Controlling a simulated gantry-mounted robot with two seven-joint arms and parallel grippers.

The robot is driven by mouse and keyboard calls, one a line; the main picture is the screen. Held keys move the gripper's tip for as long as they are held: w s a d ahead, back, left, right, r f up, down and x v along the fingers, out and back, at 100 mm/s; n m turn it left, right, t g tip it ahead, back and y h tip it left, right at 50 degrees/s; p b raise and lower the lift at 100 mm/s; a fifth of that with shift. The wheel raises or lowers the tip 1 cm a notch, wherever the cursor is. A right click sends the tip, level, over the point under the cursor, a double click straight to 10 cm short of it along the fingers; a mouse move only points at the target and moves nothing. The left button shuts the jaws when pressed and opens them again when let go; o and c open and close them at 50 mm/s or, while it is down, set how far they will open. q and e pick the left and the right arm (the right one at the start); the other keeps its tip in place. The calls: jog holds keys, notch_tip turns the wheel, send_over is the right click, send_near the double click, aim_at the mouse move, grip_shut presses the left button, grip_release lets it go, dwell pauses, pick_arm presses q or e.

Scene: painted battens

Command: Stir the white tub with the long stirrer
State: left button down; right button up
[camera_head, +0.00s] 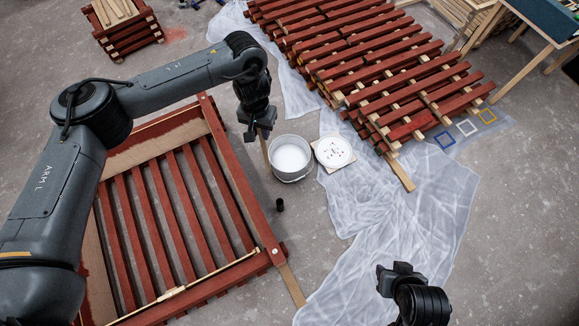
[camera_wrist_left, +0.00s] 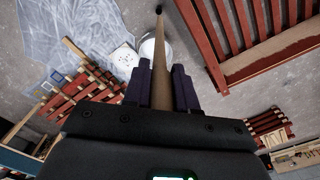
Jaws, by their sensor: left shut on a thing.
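The white tub (camera_head: 290,175), a grey-white bucket with pale contents, stands on the floor at the middle of the head view. My left gripper (camera_head: 259,130) is shut on the long stirrer, a wooden stick (camera_head: 266,152), which points down just left of the tub, apparently outside it. In the left wrist view the stirrer (camera_wrist_left: 161,65) runs up from between the fingers (camera_wrist_left: 161,90) and partly hides the tub (camera_wrist_left: 147,48). Whether its far end touches anything is unclear. My right gripper (camera_head: 400,272) is at the lower right, away from the tub; its fingers are unclear.
A round white lid (camera_head: 333,151) lies right of the tub. A red slatted frame (camera_head: 240,195) is at left, stacked red battens (camera_head: 380,70) at upper right. Plastic sheeting (camera_head: 400,220) covers floor at right.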

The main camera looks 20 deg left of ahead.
pick_arm(q)
jog(key=shift+r+p, duration=0.85)
jog(key=shift+r, duration=0.65)
jog(key=shift+w+r, duration=0.1)
jog(key=shift+r, duration=0.9)
jog(key=shift+f+b, duration=0.1)
jog(key=shift+b, duration=0.2)
